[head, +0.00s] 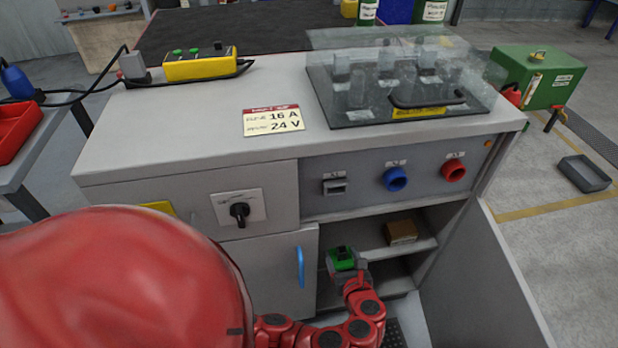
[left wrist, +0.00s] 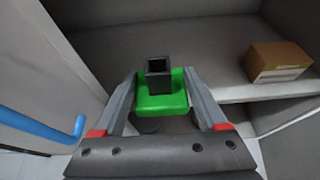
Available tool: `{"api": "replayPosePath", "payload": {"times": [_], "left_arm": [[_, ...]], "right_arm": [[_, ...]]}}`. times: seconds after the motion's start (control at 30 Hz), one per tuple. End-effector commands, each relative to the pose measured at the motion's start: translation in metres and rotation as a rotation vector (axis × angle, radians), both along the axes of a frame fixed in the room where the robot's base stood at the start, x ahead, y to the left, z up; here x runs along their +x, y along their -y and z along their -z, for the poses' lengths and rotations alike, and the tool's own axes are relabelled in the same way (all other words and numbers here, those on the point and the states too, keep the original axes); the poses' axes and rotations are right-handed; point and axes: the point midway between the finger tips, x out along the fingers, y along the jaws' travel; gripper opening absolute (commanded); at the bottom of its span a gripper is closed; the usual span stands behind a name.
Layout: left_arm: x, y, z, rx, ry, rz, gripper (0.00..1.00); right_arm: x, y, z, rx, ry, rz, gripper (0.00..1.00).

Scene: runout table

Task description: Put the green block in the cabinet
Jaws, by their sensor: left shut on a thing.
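The green block (head: 341,256) has a dark square socket on top. My left gripper (head: 346,268) is shut on it and holds it at the front of the cabinet's open compartment. In the left wrist view the block (left wrist: 162,103) sits between the two fingers (left wrist: 162,110). The grey cabinet (head: 264,267) has an open shelf (head: 372,258) inside, which also shows in the left wrist view (left wrist: 228,90). The block is near the shelf's left end; I cannot tell whether it touches the shelf. My right gripper is not seen.
A brown box (head: 401,232) stands on the shelf, right of the block. The cabinet's left door has a blue handle (head: 300,267), close to my left gripper. An open grey door panel (head: 500,285) stands at the right. The shelf between block and box looks clear.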

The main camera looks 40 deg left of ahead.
Motion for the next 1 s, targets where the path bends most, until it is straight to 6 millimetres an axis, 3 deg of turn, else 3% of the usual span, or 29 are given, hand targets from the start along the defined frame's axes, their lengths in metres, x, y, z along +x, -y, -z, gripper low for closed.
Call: {"api": "replayPosePath", "payload": {"times": [0.17,0.4,0.6,0.77,1.0], "left_arm": [[0.023,-0.024,0.008,0.0,0.004,-0.02,0.14],[0.078,-0.069,0.014,-0.001,0.003,-0.02,0.14],[0.112,-0.095,0.018,-0.002,0.002,-0.012,0.14],[0.122,-0.101,0.019,0.0,0.001,-0.008,0.14],[0.121,-0.102,0.053,-0.001,-0.002,-0.009,0.14]], "right_arm": [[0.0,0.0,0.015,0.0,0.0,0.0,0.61],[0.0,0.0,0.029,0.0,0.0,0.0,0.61],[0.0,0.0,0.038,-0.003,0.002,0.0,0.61],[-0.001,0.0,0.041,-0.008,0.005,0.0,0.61],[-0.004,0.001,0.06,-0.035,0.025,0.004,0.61]]}}
